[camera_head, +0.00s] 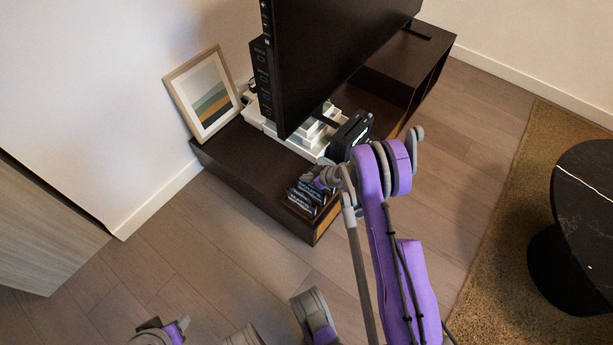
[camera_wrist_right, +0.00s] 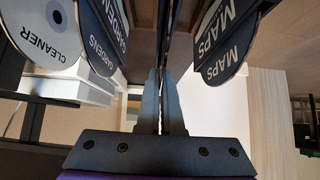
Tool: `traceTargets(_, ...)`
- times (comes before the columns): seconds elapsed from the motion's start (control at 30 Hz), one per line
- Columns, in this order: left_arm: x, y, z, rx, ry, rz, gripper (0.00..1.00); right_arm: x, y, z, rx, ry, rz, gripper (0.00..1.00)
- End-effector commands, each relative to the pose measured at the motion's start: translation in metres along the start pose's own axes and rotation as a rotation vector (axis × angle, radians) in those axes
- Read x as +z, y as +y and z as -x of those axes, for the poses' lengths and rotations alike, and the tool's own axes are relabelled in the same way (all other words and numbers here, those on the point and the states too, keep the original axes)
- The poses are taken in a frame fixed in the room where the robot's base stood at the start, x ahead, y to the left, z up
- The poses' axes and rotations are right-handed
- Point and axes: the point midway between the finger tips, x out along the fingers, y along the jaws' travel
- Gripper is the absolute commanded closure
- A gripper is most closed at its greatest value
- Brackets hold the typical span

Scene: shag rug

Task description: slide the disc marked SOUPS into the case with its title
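My right gripper (camera_head: 322,180) is over the front end of the low dark cabinet, at a group of small dark cases (camera_head: 303,197). In the right wrist view its two fingers (camera_wrist_right: 162,85) are nearly together, with a thin dark flat thing (camera_wrist_right: 166,35) seen edge-on between them. It looks like a disc, but its face and any title are hidden. Dark pieces marked GARDENS (camera_wrist_right: 100,38) stand left of it and pieces marked MAPS (camera_wrist_right: 222,50) right of it. No SOUPS lettering is readable. A part that may be my left gripper (camera_head: 160,331) shows at the bottom edge, cut off.
A pale disc marked CLEANER (camera_wrist_right: 48,32) is at the wrist view's upper left. The cabinet (camera_head: 243,165) carries a large black screen (camera_head: 325,55), white boxes (camera_head: 300,140), a black box (camera_head: 352,132) and a framed picture (camera_head: 204,92). The floor in front is clear.

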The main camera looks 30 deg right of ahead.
Motion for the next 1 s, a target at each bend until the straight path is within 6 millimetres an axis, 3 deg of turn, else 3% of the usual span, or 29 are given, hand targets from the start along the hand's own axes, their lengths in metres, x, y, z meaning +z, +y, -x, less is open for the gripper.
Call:
traceTargets(0.33,0.000,0.000,0.000,0.000,0.000,0.000,0.50,0.006,0.000,-0.006,0.000,0.000,0.000,1.00)
traceTargets(0.53,0.000,0.000,0.000,0.000,0.000,0.000,0.50,0.006,0.000,-0.006,0.000,0.000,0.000,0.63)
traceTargets(0.87,0.000,0.000,0.000,0.000,0.000,0.000,0.50,0.006,0.000,-0.004,0.000,0.000,0.000,0.62)
traceTargets(1.0,-0.001,0.000,0.003,0.000,-0.001,0.000,0.50,0.005,0.000,0.012,0.002,0.000,-0.001,0.62)
